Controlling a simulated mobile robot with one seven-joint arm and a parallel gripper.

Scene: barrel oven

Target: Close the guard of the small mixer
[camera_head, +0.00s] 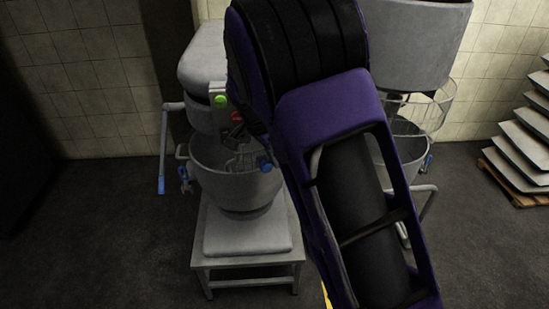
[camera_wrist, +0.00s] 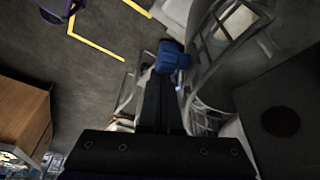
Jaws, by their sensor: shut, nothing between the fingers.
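The small mixer (camera_head: 205,60) stands left of centre in the head view, with a grey head, a green button and a metal bowl (camera_head: 235,190). Its guard is not clearly made out there; my arm covers the mixer's right side. In the wrist view my gripper (camera_wrist: 163,80) is shut, its dark fingers pointing up the picture. A blue knob or handle (camera_wrist: 172,57) shows right at the fingertips; I cannot tell whether they touch. A curved grey metal surface with barred openings (camera_wrist: 222,35) is to the right of the fingers. I cannot tell whether this is the guard.
The small mixer rests on a white stand (camera_head: 248,262). A larger mixer (camera_head: 415,40) with a wire guard (camera_head: 437,108) stands behind my arm at the right. Stacked trays (camera_head: 522,140) are at the far right. Open dark floor (camera_head: 100,235) lies at the left.

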